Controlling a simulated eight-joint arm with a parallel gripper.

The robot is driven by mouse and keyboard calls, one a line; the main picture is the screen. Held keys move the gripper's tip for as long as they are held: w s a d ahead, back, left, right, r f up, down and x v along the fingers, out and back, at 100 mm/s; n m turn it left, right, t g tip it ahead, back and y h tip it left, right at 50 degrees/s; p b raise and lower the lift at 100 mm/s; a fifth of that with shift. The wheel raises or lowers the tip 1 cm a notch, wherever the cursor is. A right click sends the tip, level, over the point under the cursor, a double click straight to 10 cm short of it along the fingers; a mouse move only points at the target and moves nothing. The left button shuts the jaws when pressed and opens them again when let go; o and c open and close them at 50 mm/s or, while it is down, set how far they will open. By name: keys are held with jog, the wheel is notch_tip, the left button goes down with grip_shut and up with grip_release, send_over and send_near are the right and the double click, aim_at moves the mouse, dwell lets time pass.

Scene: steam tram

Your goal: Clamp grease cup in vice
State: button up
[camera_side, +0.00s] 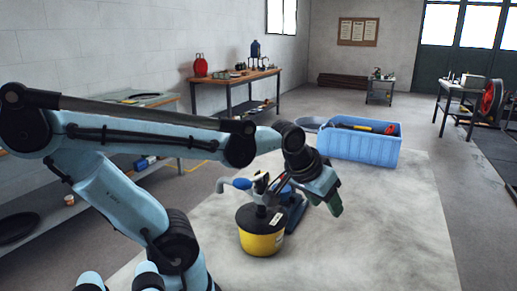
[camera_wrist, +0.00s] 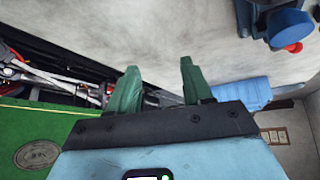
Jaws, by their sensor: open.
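A blue device that looks like the vice (camera_side: 296,212) stands left of my gripper, partly hidden by my wrist. A blue part, probably of the vice, shows at the top right of the wrist view (camera_wrist: 287,24), with a small red round thing (camera_wrist: 293,47) beside it. I cannot make out the grease cup for certain in either view.
A yellow pot with a dark lid (camera_side: 262,241) stands in front of the vice. A blue crate (camera_side: 357,145) of tools stands behind my gripper; it also shows in the wrist view (camera_wrist: 243,92). The pale surface (camera_side: 375,225) at the right is clear.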

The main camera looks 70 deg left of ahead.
jog(key=w+a+n, duration=0.1)
jog(key=a+n, duration=0.1)
jog(key=a, duration=0.2)
jog(key=w+a+r+n+g+y, duration=0.1)
jog(key=a+n, duration=0.2)
jog(key=a, duration=0.1)
jog(key=w+a+r+n+g+y, duration=0.1)
jog(key=a+n, duration=0.1)
jog(key=a, duration=0.1)
jog(key=shift+a+r+n, duration=0.15)
jog(key=shift+a+n, duration=0.15)
jog(key=shift+a, duration=0.1)
jog(key=shift+c, duration=0.3)
jog(key=a+n+g+y, duration=0.1)
jog(key=a+n+g, duration=0.1)
jog(key=a+n, duration=0.75)
jog(key=a+f, duration=0.2)
jog(key=f, duration=0.1)
jog(key=a+f+m, duration=0.1)
jog(key=a+f, duration=0.1)
jog(key=f, duration=0.2)
jog(key=w+a+f+m, duration=0.1)
jog(key=a+f, duration=0.1)
jog(key=f, duration=0.2)
jog(key=shift+w+a, duration=0.1)
jog(key=shift+a, duration=0.3)
jog(key=shift+c, duration=0.3)
grip_shut()
